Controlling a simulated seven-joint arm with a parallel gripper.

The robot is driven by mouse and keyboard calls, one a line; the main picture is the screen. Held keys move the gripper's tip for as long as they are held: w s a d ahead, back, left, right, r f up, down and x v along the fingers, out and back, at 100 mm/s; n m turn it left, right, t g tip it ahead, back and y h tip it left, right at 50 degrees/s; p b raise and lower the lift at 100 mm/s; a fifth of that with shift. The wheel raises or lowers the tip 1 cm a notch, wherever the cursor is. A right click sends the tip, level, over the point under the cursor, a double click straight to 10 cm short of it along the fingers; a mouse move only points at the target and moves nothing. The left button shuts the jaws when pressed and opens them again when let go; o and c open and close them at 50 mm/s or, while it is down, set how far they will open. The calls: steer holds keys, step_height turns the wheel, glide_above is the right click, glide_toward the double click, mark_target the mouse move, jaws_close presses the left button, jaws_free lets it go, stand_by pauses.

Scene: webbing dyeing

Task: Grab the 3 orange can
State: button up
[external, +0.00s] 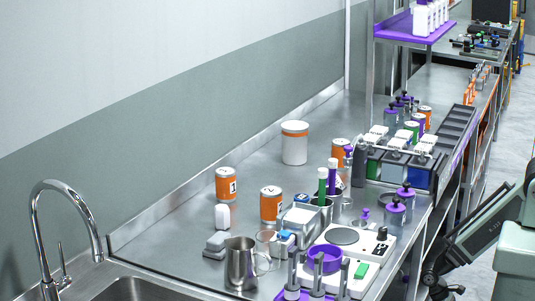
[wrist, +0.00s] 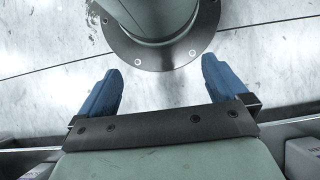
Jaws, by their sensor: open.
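An orange can with white bands (external: 226,185) stands on the steel counter near the wall; its mark looks like a 1. A second orange can (external: 271,204) stands to its right and nearer; its mark is too small to read surely. A third orange can (external: 340,150) stands farther back, partly hidden by purple-capped tubes, with no number readable. Another orange item (external: 425,117) shows behind the bottles at the back. My gripper (wrist: 160,83) has two blue fingers spread wide with nothing between them. No can shows in the wrist view, and my gripper is not visible in the external view.
A metal jug (external: 240,262), a white scale (external: 350,240) and a bottle rack (external: 400,165) crowd the front and right. A sink (external: 130,289) is at left. The counter by the wall is clear.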

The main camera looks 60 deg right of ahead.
steer(key=shift+s+d, duration=0.35)
steer(key=shift+s, duration=0.05)
steer(key=shift+c, duration=0.8)
